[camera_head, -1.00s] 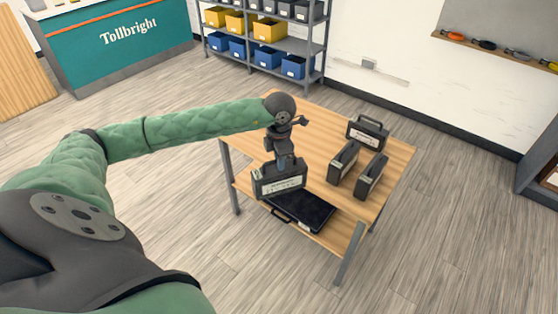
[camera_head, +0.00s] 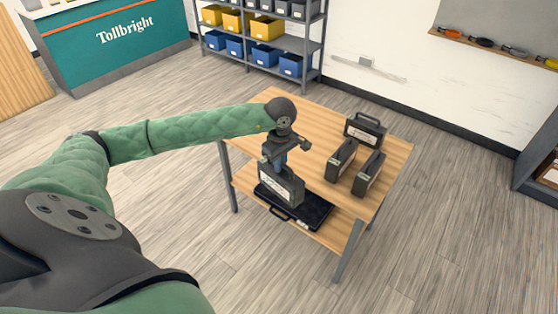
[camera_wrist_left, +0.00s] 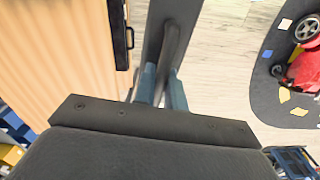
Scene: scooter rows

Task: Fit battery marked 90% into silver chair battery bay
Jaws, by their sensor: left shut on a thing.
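My left gripper (camera_head: 281,164) is shut on the handle of a dark grey battery (camera_head: 281,187), which hangs below it at the table's front left edge. The battery has a pale label, too small to read, so I cannot tell its charge mark. In the left wrist view the fingers (camera_wrist_left: 158,92) close on the dark battery (camera_wrist_left: 172,30), seen from above. Three similar batteries stand on the wooden table (camera_head: 255,125): one at the back (camera_head: 366,130), one in the middle (camera_head: 341,160) and one at the right (camera_head: 369,174). I see no silver chair. My right gripper is out of view.
A flat black case (camera_head: 312,212) lies low at the table's front, seemingly on its lower shelf. The left wrist view shows a red vehicle (camera_wrist_left: 303,70) on a dark mat (camera_wrist_left: 268,95) and a blue one (camera_wrist_left: 290,162). Open floor (camera_head: 460,220) lies right of the table.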

